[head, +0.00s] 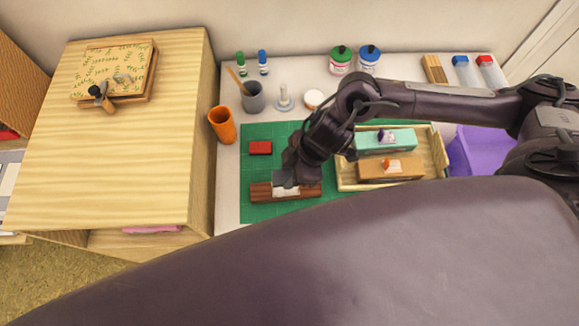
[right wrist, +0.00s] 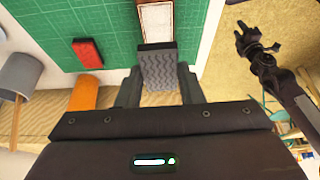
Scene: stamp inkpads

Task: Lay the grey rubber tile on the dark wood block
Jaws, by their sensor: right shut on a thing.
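My right gripper (head: 287,178) is over the green mat and shut on the grey rubber tile (right wrist: 158,68). The tile's ribbed face shows between the fingers in the right wrist view, and a bit of it shows in the head view (head: 282,180). The dark wood block (head: 304,192) lies on the mat under the gripper, with a pale top face. The block also shows just beyond the tile in the right wrist view (right wrist: 141,20). I cannot tell whether tile and block touch. A dark gripper, seemingly my left (right wrist: 257,42), shows at the upper right there.
A red block (head: 260,147) lies on the green mat (head: 257,170) behind the wood block. A wooden tray (head: 440,153) with teal and brown boxes stands at right. An orange cup (head: 222,124) and a grey cup (head: 253,98) stand at left, beside a wooden cabinet (head: 130,150).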

